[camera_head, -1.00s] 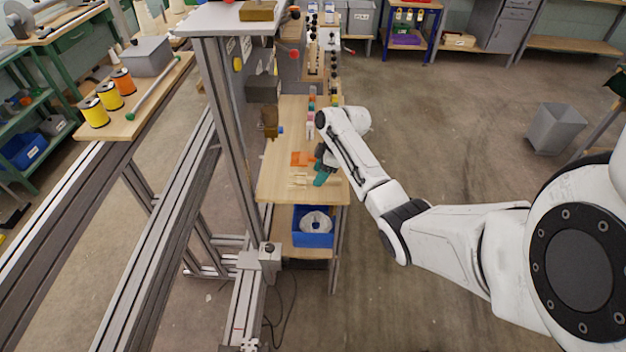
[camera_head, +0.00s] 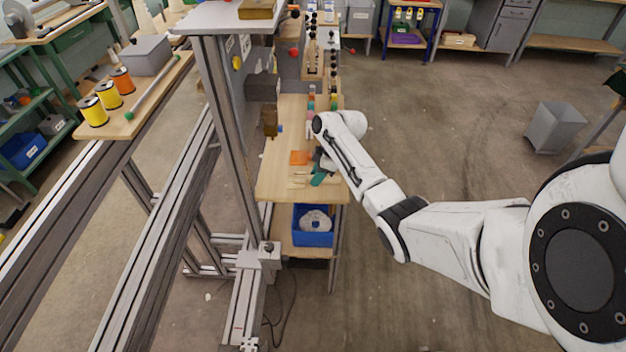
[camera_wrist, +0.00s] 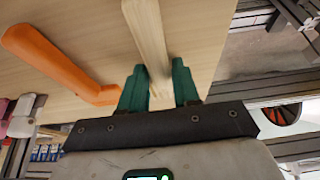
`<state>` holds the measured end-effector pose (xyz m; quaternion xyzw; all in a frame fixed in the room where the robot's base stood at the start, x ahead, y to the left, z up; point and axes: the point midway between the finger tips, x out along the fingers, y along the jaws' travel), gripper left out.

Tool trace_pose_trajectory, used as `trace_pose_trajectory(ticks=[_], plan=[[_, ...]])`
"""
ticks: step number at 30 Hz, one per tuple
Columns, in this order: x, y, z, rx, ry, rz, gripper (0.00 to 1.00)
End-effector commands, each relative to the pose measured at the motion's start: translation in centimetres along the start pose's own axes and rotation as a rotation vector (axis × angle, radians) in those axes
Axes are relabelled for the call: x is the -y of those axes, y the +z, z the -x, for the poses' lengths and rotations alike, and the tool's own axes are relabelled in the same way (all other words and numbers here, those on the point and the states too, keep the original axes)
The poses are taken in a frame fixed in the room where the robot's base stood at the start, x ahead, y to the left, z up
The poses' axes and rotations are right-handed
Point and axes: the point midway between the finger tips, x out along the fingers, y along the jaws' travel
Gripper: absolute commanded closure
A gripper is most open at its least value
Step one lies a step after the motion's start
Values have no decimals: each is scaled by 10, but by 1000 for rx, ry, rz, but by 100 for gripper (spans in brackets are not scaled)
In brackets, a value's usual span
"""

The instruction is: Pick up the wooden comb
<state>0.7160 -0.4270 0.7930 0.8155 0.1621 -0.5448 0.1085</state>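A pale wooden bar (camera_wrist: 146,32), which I take for the wooden comb, lies on the tabletop in the wrist view. Its near end reaches between the two green fingers of my gripper (camera_wrist: 160,82). The fingers are apart, one on each side of the bar, with little gap; I cannot tell whether they touch it. In the head view my gripper (camera_head: 318,178) is low over the wooden table (camera_head: 279,187), beside thin pale wooden pieces (camera_head: 297,181). The comb's teeth are not clear in either view.
An orange tool (camera_wrist: 58,62) lies left of the fingers in the wrist view, near the left one. A blue bin (camera_head: 313,238) sits on the shelf below the table. A metal frame post (camera_head: 226,130) stands left of the table.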

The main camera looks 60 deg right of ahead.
Motion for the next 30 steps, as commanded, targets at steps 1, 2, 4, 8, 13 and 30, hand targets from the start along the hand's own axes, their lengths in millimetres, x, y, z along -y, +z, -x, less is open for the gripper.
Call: trace_pose_trajectory(ticks=[1, 2, 4, 8, 13, 30], plan=[[0, 0, 0, 0, 0, 0, 74], [0, 0, 0, 0, 0, 0, 77], [0, 0, 0, 0, 0, 0, 84], [0, 0, 0, 0, 0, 0, 96], [0, 0, 0, 0, 0, 0, 100], [0, -14, 34, -2, 4, 1, 100]])
